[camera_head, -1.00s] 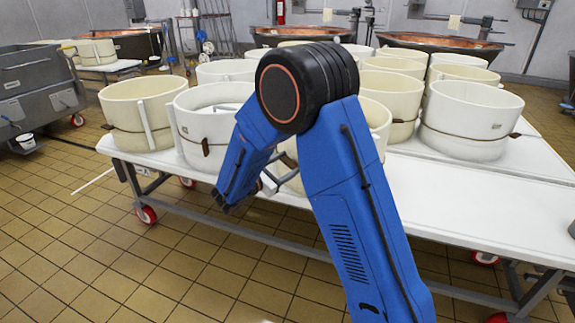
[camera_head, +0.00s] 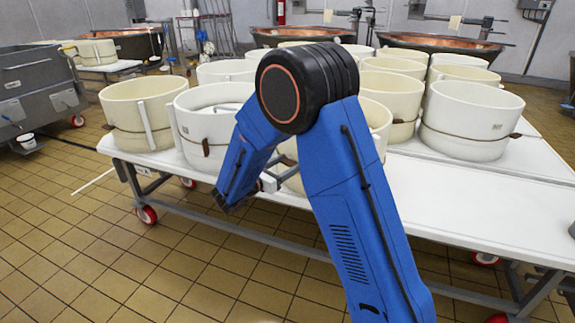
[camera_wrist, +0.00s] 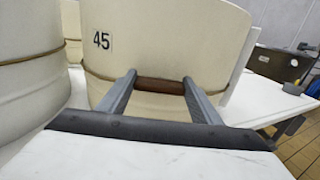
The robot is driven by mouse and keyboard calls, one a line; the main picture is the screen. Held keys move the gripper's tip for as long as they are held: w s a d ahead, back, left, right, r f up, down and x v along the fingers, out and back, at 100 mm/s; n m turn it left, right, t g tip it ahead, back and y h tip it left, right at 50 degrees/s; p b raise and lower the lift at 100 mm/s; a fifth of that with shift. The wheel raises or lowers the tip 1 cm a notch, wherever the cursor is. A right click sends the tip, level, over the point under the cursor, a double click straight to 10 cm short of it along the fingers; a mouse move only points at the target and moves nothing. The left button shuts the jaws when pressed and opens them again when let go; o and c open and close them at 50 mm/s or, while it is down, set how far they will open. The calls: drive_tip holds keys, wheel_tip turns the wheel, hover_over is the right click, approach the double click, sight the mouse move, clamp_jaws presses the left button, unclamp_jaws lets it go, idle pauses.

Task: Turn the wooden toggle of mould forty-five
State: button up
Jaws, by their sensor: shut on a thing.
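Mould forty-five (camera_wrist: 165,35) is a cream round mould with a black "45" on a white label. It fills the middle of the wrist view. Its brown wooden toggle (camera_wrist: 160,86) lies roughly level across the front, at the band. My gripper (camera_wrist: 159,79) has one grey finger at each end of the toggle and is shut on it. In the head view my blue arm covers most of the mould behind it, and the toggle and fingertips cannot be made out there.
Several cream moulds (camera_head: 143,112) crowd the white table (camera_head: 470,215). Another mould (camera_wrist: 28,70) stands close on the left in the wrist view. The table's front right is bare. A grey steel cart (camera_head: 38,90) stands at the left, and copper vats (camera_head: 445,46) stand behind.

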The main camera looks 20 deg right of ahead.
drive_tip(key=o, duration=1.1)
drive_tip(key=shift+c, duration=0.2)
drive_tip(key=shift+a, duration=0.1)
drive_tip(key=v, duration=1.7)
drive_tip(key=shift+a, duration=0.1)
